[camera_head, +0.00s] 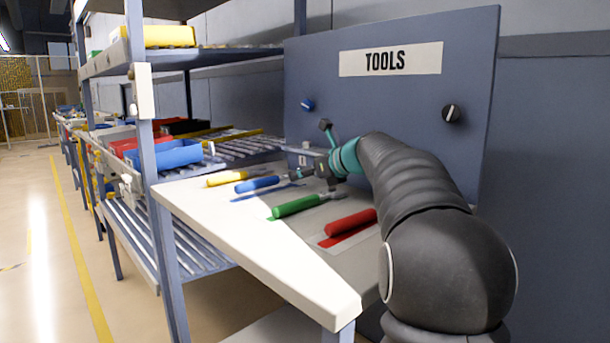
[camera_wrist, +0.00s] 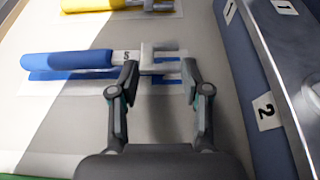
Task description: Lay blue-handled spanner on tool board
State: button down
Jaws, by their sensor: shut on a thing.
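The blue-handled spanner (camera_head: 257,184) is over the pale tool board (camera_head: 219,213), above a blue painted outline (camera_head: 262,195). In the wrist view its blue handle (camera_wrist: 70,61) points left, and its grey head lies between my fingertips. My gripper (camera_wrist: 160,72) is shut on the spanner at its head end; it also shows in the head view (camera_head: 302,172). The spanner lies roughly level and parallel to the outline, slightly offset from it. Parts of the blue outline (camera_wrist: 165,82) show beneath it. I cannot tell whether the spanner touches the board.
A yellow-handled tool (camera_head: 228,178) lies behind it, with green-handled (camera_head: 297,206) and red-handled (camera_head: 351,222) tools nearer the front. A blue panel marked TOOLS (camera_head: 390,90) stands behind the board. Shelving with a blue bin (camera_head: 172,154) is at left.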

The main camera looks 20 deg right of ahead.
jog(key=shift+f, duration=0.6)
jog(key=c, duration=0.5)
grip_release()
jog(key=shift+r, duration=0.5)
jog(key=v, duration=1.1)
jog(key=shift+s+d+r, duration=0.1)
jog(key=shift+s+r, duration=0.2)
jog(key=shift+r, duration=0.05)
jog(key=shift+s, duration=0.15)
